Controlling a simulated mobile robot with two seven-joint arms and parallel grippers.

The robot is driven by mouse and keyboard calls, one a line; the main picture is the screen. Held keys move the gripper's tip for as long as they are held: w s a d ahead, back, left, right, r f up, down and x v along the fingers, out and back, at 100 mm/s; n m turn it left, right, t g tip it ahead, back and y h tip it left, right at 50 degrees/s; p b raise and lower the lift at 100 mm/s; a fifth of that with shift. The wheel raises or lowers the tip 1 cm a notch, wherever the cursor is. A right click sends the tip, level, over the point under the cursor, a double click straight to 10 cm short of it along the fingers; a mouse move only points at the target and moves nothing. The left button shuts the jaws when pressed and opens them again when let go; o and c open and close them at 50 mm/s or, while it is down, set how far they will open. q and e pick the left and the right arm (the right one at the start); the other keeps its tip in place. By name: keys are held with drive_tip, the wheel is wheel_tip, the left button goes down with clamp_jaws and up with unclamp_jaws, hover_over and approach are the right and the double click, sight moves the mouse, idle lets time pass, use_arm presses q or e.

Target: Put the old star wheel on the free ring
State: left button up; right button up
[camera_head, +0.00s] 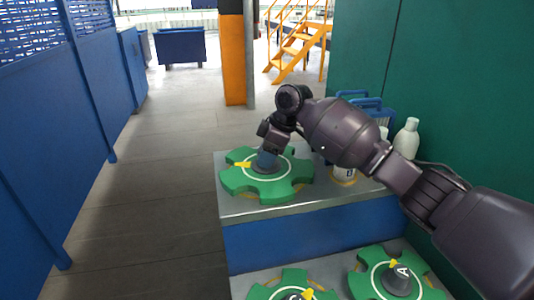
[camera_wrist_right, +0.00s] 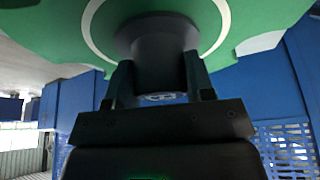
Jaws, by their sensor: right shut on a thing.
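A green star wheel (camera_head: 290,188) with a white circle, a yellow mark and a dark hub is at the left of the upper grey shelf. My right gripper (camera_head: 267,158) is shut on this wheel's hub, which shows between the fingers in the right wrist view (camera_wrist_right: 160,65). I cannot tell whether the wheel touches the shelf. A ring (camera_head: 344,182) with a yellowish edge and a letter like B lies to its right, partly hidden by my arm. Two more green star wheels are on the lower level: one marked A (camera_head: 362,284), one at the bottom edge (camera_head: 262,292). My left gripper is not in view.
A white bottle (camera_head: 406,140) and a blue crate (camera_head: 376,112) stand at the back right of the upper shelf (camera_head: 240,208). A green wall (camera_head: 450,80) closes off the right. Open floor lies to the left, before a blue partition (camera_head: 50,140).

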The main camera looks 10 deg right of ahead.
drive_tip(key=o, duration=1.2)
drive_tip(key=shift+f, duration=0.15)
drive_tip(key=shift+c, duration=0.2)
drive_tip(key=shift+f, duration=0.1)
